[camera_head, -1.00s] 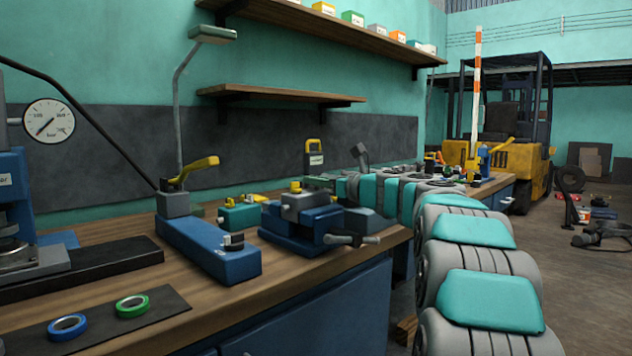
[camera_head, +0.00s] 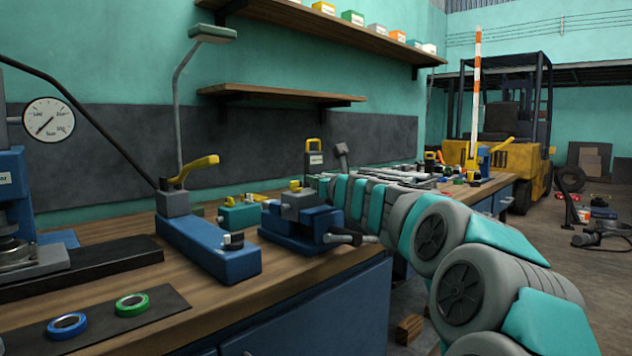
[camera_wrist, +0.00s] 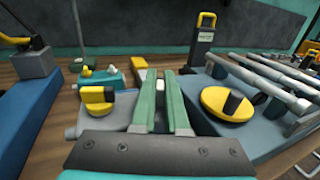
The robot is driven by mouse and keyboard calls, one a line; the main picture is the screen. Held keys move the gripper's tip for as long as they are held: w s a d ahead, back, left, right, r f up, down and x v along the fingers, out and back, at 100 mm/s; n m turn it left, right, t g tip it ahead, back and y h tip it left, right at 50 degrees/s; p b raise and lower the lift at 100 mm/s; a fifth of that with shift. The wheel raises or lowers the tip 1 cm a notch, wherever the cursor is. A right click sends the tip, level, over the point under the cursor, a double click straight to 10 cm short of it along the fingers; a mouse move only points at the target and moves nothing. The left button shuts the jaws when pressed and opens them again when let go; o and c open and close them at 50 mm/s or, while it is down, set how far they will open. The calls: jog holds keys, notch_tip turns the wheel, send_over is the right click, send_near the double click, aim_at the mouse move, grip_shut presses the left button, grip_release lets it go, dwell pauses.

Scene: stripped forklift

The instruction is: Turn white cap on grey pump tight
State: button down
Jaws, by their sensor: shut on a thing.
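My gripper (camera_wrist: 160,80) shows in the wrist view as two green fingers pointing away from the camera. They are closed on a small white piece (camera_wrist: 160,87), which looks like the white cap; the fingers hide most of it. A grey body (camera_wrist: 122,110), probably the pump, lies beside and beneath the left finger and carries a yellow and black knob (camera_wrist: 97,96). In the head view a grey block (camera_head: 300,203) sits at the blue vise (camera_head: 296,232), with my wrist just behind it. The cap's seating and thread are hidden.
A yellow disc with a black knob (camera_wrist: 228,103) stands close right of the fingers, with grey bars (camera_wrist: 270,85) beyond. A black block with a yellow handle (camera_wrist: 205,40) stands behind. A blue tool with a yellow lever (camera_head: 208,240) lies left of the vise on the wooden bench.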

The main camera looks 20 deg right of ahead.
jog(key=shift+a+m+h+b, duration=0.25)
jog(key=shift+m+h+b, duration=0.4)
jog(key=shift+m+h, duration=0.75)
jog(key=shift+d+f+m+g+h+b, duration=0.1)
jog(key=shift+m+g+h+b, duration=0.4)
jog(key=shift+h, duration=0.5)
jog(key=shift+d+f+m+g+h+b, duration=0.1)
jog(key=shift+m+g+h+b, duration=0.15)
jog(key=shift+h+b, duration=0.55)
jog(key=shift+r+m+g+h+b, duration=0.1)
jog(key=shift+m+g+h+b, duration=0.35)
jog(key=shift+m+h, duration=0.65)
jog(key=shift+h, duration=0.3)
jog(key=shift+r+g+h, duration=0.2)
jog(key=shift+g+h, duration=0.1)
jog(key=shift+h, duration=0.1)
jog(key=c, duration=0.9)
grip_release()
jog(key=shift+d+f, duration=0.1)
jog(key=shift+c, duration=0.2)
jog(key=shift+s+f+b, duration=0.1)
jog(key=shift+b, duration=0.2)
